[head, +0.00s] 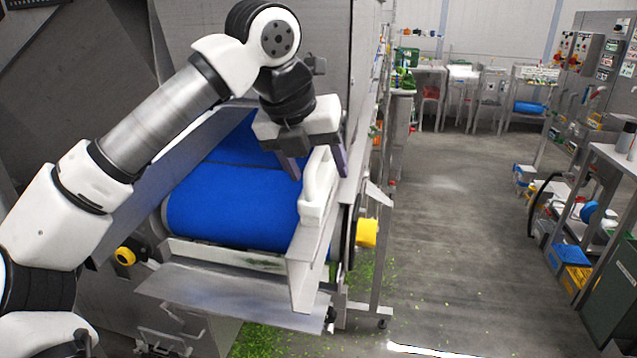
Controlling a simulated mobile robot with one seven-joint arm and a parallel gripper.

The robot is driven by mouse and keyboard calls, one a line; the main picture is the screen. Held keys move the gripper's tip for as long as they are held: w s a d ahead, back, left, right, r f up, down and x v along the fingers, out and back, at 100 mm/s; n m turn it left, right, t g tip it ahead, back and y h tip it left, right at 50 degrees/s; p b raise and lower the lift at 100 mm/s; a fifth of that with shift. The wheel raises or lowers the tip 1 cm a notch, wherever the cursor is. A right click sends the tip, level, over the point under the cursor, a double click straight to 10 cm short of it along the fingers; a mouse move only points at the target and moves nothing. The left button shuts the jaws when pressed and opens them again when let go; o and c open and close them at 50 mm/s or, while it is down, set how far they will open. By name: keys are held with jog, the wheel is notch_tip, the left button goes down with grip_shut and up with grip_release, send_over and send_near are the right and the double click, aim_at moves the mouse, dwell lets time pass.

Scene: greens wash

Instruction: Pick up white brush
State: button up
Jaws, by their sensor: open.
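The white brush (314,198) stands on the right side rail of the conveyor, its long side upright. My gripper (316,164) is above it, pointing down, with its dark fingers spread open. One finger is to the left of the brush's upper part and the other to its right. The brush's top shows between the fingers. I cannot tell whether either finger touches it.
The blue conveyor belt (235,205) lies left of the brush, with a metal tray (232,298) below its end. A yellow knob (367,233) sticks out to the right. Green scraps litter the floor. The aisle (460,240) on the right is clear.

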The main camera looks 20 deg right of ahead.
jog(key=c, duration=1.1)
jog(key=shift+r, duration=0.1)
notch_tip(320, 180, up, 20)
jog(key=shift+f+p, duration=0.1)
jog(key=shift+p, duration=0.75)
jog(key=o, duration=0.4)
jog(key=shift+c, duration=0.2)
grip_shut()
